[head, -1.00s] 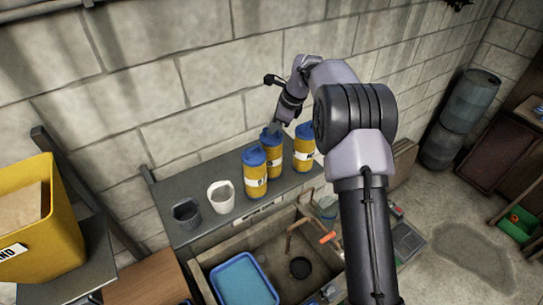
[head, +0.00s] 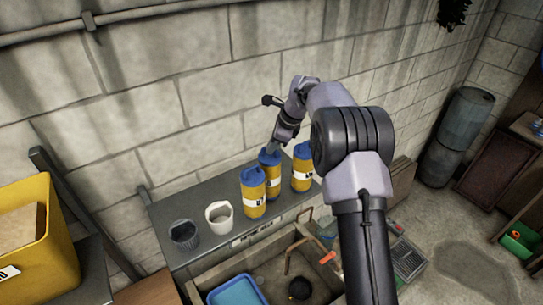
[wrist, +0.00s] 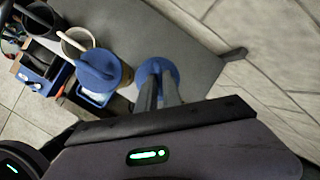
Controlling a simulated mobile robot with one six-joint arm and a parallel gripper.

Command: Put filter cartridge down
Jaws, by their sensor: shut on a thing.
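A yellow filter cartridge with a blue cap (head: 269,158) stands upright between two similar cartridges on the grey shelf (head: 183,208). My gripper (head: 273,149) reaches down from above and is shut on its cap. In the wrist view, the fingers (wrist: 158,92) close over the blue cap (wrist: 153,70). The left cartridge (head: 253,194) stands in front and covers part of its body, so I cannot tell whether its base touches the shelf. The right cartridge (head: 302,168) stands slightly apart from it.
A white cup (head: 219,217) and a dark cup (head: 184,234) stand left of the cartridges. A sink with a blue tub (head: 236,293) lies in front of and below the shelf. A block wall rises behind. A yellow bin (head: 42,250) is far left.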

